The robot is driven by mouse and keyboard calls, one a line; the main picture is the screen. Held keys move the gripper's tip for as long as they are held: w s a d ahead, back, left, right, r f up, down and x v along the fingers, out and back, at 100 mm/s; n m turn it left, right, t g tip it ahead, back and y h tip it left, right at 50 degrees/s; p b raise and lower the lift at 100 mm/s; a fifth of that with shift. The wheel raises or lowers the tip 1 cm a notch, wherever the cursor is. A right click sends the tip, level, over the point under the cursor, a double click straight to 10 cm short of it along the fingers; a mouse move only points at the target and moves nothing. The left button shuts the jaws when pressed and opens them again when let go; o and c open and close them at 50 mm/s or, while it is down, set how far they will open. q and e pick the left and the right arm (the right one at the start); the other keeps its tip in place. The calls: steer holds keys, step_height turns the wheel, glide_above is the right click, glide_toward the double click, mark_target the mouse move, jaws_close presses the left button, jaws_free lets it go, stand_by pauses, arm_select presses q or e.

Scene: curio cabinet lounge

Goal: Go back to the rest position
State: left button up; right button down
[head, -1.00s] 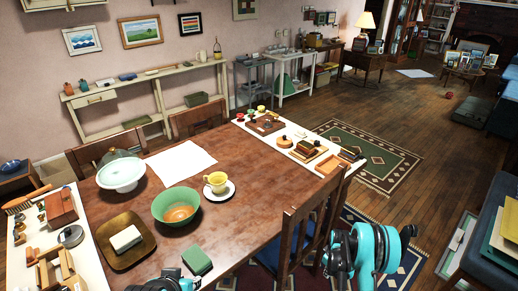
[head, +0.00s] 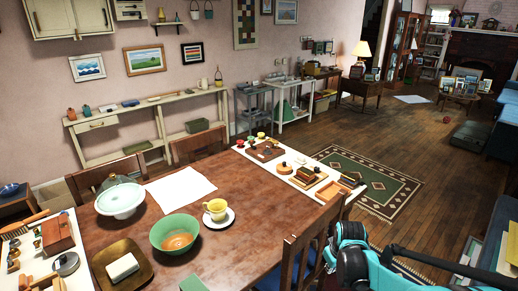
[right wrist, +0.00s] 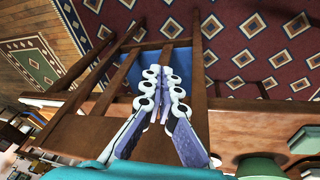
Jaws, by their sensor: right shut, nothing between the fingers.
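My right gripper (right wrist: 162,85) shows in the right wrist view, with its pale jointed fingers together and nothing between them. It appears in front of the wooden chair (right wrist: 185,58) with the blue seat and the table edge, touching neither as far as I can tell. In the head view my turquoise and black right arm (head: 368,262) is at the lower right, beside the chair (head: 303,245); its fingertips are not clear there. My left gripper is outside both current views.
The wooden table (head: 135,228) holds a green bowl (head: 174,233), a yellow cup (head: 216,209), a glass-domed stand (head: 119,200) and a brown tray (head: 143,276). A long white board (head: 268,142) with small items lies along its far side. Open floor and a green rug (head: 370,178) lie beyond.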

steer(key=s+a+r+m+t, duration=0.1)
steer(key=s+r, duration=0.4)
steer(key=s, duration=0.5)
steer(key=s+a+r+m+t, duration=0.2)
steer(key=s+a+r+m, duration=0.1)
steer(key=s, duration=0.7)
steer(key=shift+s+a+r+t, duration=0.2)
steer(key=shift+a+r+t, duration=0.1)
steer(key=shift+a+r, duration=0.7)
steer(key=shift+d+r, duration=0.1)
